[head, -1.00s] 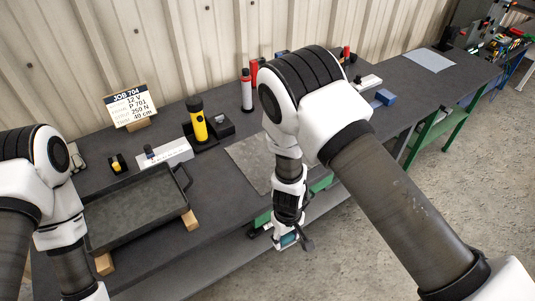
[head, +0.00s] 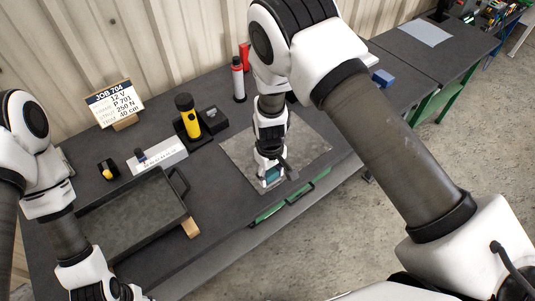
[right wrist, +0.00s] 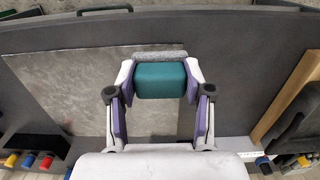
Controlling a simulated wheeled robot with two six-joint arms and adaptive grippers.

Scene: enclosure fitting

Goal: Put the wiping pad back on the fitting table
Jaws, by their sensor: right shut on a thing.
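The wiping pad has a teal block handle (right wrist: 160,80) and a grey fuzzy layer (right wrist: 160,56). My right gripper (right wrist: 160,88) is shut on the teal handle, one finger on each side. In the head view the pad (head: 272,175) shows as a teal patch at the tip of my right gripper (head: 271,180). It is over the grey sheet near the front edge of the dark fitting table (head: 225,210); I cannot tell whether it touches. My left arm is at the lower left, with its fingers out of view.
A black tray (head: 135,225) on wooden blocks (head: 190,228) lies left of the grey sheet (head: 310,145). Behind stand a yellow torch (head: 187,118), a white-and-red tube (head: 238,80) and a job sign (head: 115,103). Green rails (head: 290,200) run along the table's front edge.

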